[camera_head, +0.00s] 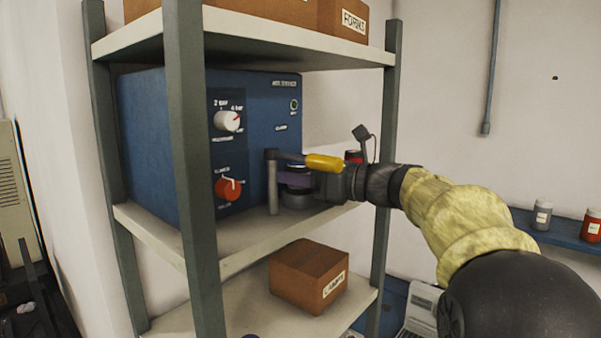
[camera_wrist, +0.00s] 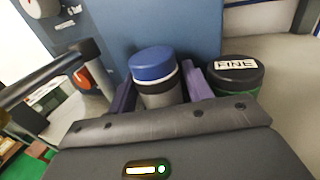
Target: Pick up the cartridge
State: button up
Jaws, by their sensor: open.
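The likely cartridge, a grey cylinder with a blue cap and a pale band (camera_wrist: 157,88), stands upright in the wrist view. My gripper (camera_wrist: 160,85) has its two purple fingers apart, one on each side of this cylinder. Small gaps seem to show beside it, but I cannot tell whether either finger touches it. The cylinder's lower part is hidden by my gripper body. In the head view, my gripper (camera_head: 296,179) reaches in over the middle shelf in front of the blue machine (camera_head: 262,125), largely behind a yellow-handled lever (camera_head: 325,163).
A dark-lidded jar labelled FINE (camera_wrist: 235,72) stands close to the right finger. The lever's grey post (camera_head: 272,187) stands just left of my gripper. Shelf uprights (camera_head: 388,120) and the upper shelf (camera_head: 270,32) bound the space. A cardboard box (camera_head: 303,272) sits below.

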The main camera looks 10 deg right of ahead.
jog(key=shift+s, duration=0.2)
jog(key=shift+w, duration=0.1)
jog(key=c, duration=0.8)
jog(key=shift+r, duration=0.2)
jog(key=shift+r+b, duration=0.35)
jog(key=shift+r, duration=0.2)
jog(key=shift+r+b, duration=0.3)
jog(key=shift+r, duration=0.65)
jog(key=b+v, duration=0.4)
jog(key=v, duration=1.4)
jog(key=shift+b, duration=0.4)
jog(key=shift+w+d+r, duration=0.1)
